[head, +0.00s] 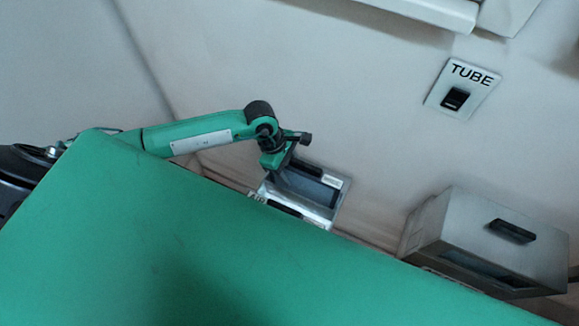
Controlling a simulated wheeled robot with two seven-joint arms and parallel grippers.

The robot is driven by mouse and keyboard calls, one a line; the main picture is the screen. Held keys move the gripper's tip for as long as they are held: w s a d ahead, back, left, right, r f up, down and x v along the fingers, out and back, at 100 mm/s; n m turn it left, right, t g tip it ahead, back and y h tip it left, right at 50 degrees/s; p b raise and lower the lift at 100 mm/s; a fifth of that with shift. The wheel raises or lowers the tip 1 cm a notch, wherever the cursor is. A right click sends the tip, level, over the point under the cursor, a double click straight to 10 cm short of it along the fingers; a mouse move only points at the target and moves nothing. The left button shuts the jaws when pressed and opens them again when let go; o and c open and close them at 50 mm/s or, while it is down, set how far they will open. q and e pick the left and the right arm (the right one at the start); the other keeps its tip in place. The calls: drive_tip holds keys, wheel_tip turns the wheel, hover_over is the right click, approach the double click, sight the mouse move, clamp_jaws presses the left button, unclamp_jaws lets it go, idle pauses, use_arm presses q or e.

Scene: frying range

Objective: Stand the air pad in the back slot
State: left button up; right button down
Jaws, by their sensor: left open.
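A small silver holder (325,216) stands against the wall near the middle, with a partly hidden label at its left. A dark slab with a grey face (318,190) is at the holder's back part, upright or slightly tilted; it may be the air pad, but I cannot tell how deep it sits. A dark opening shows at the holder's front. My left gripper (284,166) is open at the slab's upper left end, close to it; whether they touch is unclear. My right gripper is not in view.
A metal box (480,240) with a dark handle is at the right. A white plate marked TUBE (462,88) with a dark socket is on the wall at the upper right. The lower part of the view is blocked. The wall area above the holder is clear.

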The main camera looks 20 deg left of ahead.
use_arm(q)
drive_tip(key=b+v, duration=0.3)
drive_tip(key=v, duration=1)
drive_tip(key=shift+a+r, duration=0.1)
drive_tip(key=shift+r, duration=0.3)
